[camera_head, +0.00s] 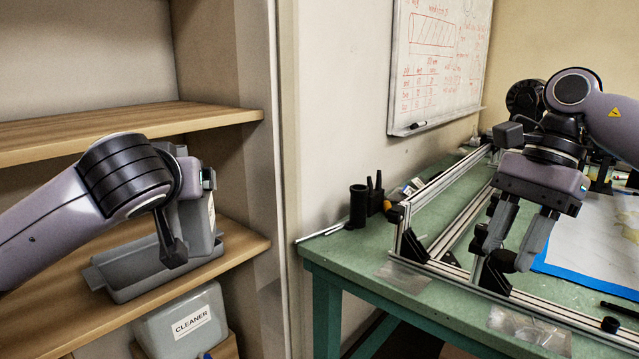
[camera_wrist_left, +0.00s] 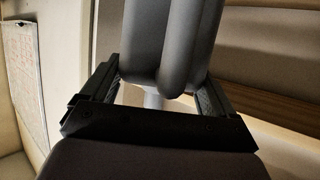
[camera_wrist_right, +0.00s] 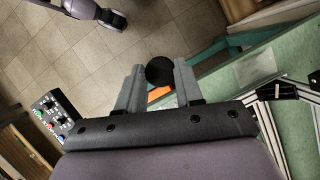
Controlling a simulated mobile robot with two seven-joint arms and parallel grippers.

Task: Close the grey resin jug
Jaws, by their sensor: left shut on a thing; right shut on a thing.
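The grey resin jug (camera_head: 203,226) stands in a grey tray (camera_head: 128,292) on the middle shelf at the left. It also shows large in the left wrist view (camera_wrist_left: 172,40). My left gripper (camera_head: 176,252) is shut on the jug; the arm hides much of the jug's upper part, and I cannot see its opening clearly. My right gripper (camera_head: 508,257) is over the green table at the right, far from the jug, fingers pointing down. It is shut on a small round black cap (camera_wrist_right: 159,71), seen between the fingertips in the right wrist view.
A grey container labelled CLEANER (camera_head: 186,325) stands below the tray's shelf. The shelf's side panel (camera_head: 283,180) and a wall separate the shelf from the green table (camera_head: 350,262). An aluminium frame (camera_head: 455,265), black holders (camera_head: 358,205) and a blue-edged sheet (camera_head: 590,280) occupy the table.

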